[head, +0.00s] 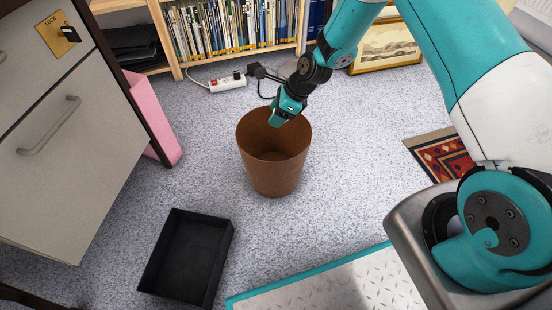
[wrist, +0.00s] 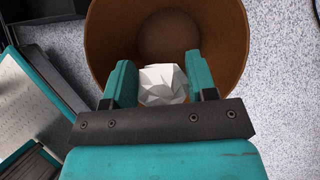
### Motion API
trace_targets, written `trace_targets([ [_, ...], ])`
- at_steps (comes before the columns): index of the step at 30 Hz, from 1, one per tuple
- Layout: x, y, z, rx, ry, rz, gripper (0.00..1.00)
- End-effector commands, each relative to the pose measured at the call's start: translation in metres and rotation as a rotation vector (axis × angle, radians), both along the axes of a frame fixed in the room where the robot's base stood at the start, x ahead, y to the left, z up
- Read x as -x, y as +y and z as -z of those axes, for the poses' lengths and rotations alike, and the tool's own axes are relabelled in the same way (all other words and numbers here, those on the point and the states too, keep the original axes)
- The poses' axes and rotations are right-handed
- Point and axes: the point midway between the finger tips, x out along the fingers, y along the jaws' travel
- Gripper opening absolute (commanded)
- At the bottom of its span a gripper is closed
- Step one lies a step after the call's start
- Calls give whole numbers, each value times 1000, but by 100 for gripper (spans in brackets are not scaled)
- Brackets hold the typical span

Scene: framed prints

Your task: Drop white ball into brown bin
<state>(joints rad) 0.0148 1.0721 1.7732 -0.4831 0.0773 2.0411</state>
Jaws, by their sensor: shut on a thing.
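The white ball (wrist: 162,85) is faceted, like crumpled paper, and sits between the two fingers of my gripper (wrist: 160,84) in the wrist view. My gripper is shut on it. In the head view my gripper (head: 279,118) is above the far rim of the brown bin, pointing down, and the ball is hidden there. The brown bin (head: 273,178) stands upright on the floor, and the part of its inside that shows looks empty. In the wrist view the bin's opening (wrist: 107,30) lies behind the ball and fingers.
A black tray (head: 185,255) lies on the carpet left of the bin. A grey cabinet (head: 75,150) and pink panel (head: 155,120) stand at left. A power strip (head: 228,83) and bookshelf (head: 235,30) are behind.

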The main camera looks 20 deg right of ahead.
Motion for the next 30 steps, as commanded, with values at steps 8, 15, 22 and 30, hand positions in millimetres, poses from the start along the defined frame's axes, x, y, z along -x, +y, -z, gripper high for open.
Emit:
trace_targets([
  [8, 0, -1, 27, 1, 1, 2, 30],
  [15, 0, -1, 54, 0, -1, 0, 30],
  [22, 0, -1, 59, 0, -1, 0, 30],
  [30, 0, -1, 58, 1, 0, 0, 73],
])
